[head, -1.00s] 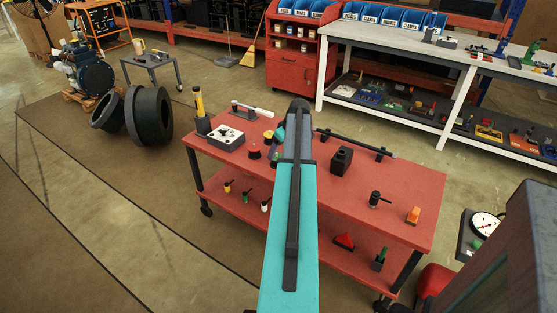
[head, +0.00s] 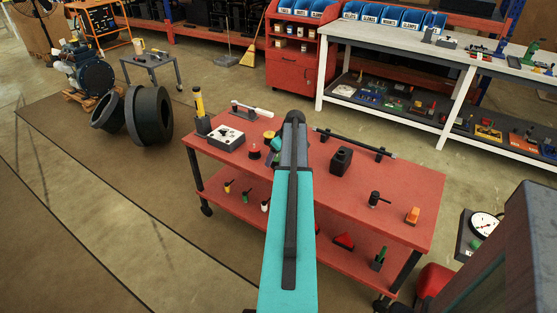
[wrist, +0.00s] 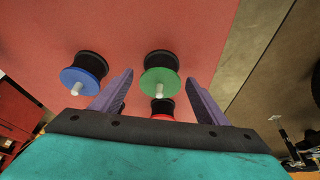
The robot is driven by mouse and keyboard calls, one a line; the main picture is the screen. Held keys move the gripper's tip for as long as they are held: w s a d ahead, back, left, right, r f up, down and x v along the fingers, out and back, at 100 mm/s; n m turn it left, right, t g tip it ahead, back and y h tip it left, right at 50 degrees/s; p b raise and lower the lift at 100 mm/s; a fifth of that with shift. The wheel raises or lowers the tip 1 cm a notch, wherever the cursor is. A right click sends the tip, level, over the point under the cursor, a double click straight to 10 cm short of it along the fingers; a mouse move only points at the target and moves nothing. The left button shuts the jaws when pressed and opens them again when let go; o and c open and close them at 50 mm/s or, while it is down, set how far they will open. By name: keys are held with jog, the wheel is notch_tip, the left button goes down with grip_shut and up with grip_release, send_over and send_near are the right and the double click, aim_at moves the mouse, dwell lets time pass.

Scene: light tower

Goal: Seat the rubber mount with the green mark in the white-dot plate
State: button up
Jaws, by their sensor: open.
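In the wrist view the rubber mount with the green mark (wrist: 160,78) is a black spool with a green disc and a pale stud, near the middle of the picture. My gripper (wrist: 159,75) is open, its purple fingers on either side of the green disc in the picture; I cannot tell how far the mount lies from them. In the head view my teal arm hides most of the gripper and the green mount. A pale plate with dark spots (head: 226,138) lies on the left of the red table; I cannot make out a white dot on it.
A blue-marked mount (wrist: 84,75) stands left of the green one, and a red-marked mount (wrist: 162,109) shows between the fingers. The red table (head: 330,200) also bears a black block (head: 341,160), a dark bar (head: 355,143) and an orange piece (head: 413,215).

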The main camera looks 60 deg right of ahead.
aim_at(277, 158)
dwell(0.4)
jog(key=c, duration=1.3)
jog(key=shift+r, duration=0.2)
jog(key=shift+r, duration=0.55)
jog(key=shift+s+a+r+b, duration=0.1)
jog(key=shift+a+r+b, duration=0.1)
jog(key=shift+r, duration=0.35)
jog(key=shift+s+a+r+b, duration=0.1)
jog(key=shift+a+r, duration=0.05)
jog(key=shift+r, duration=0.35)
jog(key=s+a+r+b, duration=0.1)
jog(key=s+a, duration=0.7)
jog(key=a, duration=0.4)
jog(key=shift+s+a+r, duration=0.25)
jog(key=shift+s, duration=0.1)
